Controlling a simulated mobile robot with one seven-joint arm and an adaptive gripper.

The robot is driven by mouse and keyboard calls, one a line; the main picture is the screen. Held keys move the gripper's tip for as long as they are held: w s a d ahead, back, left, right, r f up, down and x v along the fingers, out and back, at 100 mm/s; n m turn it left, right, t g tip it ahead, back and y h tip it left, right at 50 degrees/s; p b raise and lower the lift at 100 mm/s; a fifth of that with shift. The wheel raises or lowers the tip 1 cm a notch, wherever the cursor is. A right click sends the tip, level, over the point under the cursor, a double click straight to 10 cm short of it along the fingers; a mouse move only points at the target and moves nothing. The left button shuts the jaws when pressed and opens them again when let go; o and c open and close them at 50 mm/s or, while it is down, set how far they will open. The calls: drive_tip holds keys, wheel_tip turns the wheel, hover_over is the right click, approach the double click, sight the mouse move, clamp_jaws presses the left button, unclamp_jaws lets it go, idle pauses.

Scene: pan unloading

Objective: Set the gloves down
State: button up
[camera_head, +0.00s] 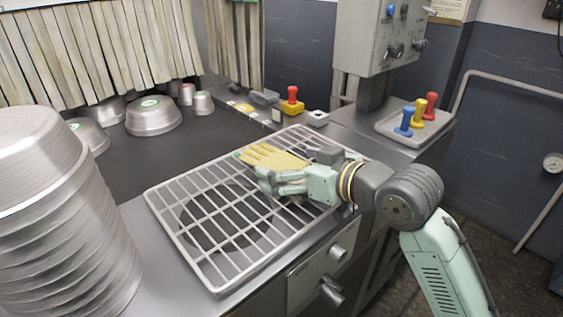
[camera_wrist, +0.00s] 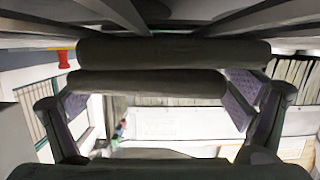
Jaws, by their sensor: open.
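The yellow gloves (camera_head: 270,157) lie flat on the wire rack (camera_head: 172,211) near its back edge, in the head view. My gripper (camera_head: 266,180) is just in front of the gloves, low over the rack, with its fingers pointing left. Its jaws are open. In the wrist view my two fingers (camera_wrist: 157,105) stand apart at left and right, with no glove seen between them. Whether the gripper touches the gloves cannot be told. I cannot make out the gloves in the wrist view.
A tall stack of metal pans (camera_head: 55,215) stands at the left. Metal bowls (camera_head: 153,116) sit on the dark surface behind the rack. A red-and-yellow switch (camera_head: 292,103) is behind the rack. A tray with coloured levers (camera_head: 400,133) is at the right. The rack's front left is bare.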

drive_tip(key=shift+c, duration=0.4)
drive_tip(key=c, duration=1.3)
drive_tip(key=shift+o, duration=0.2)
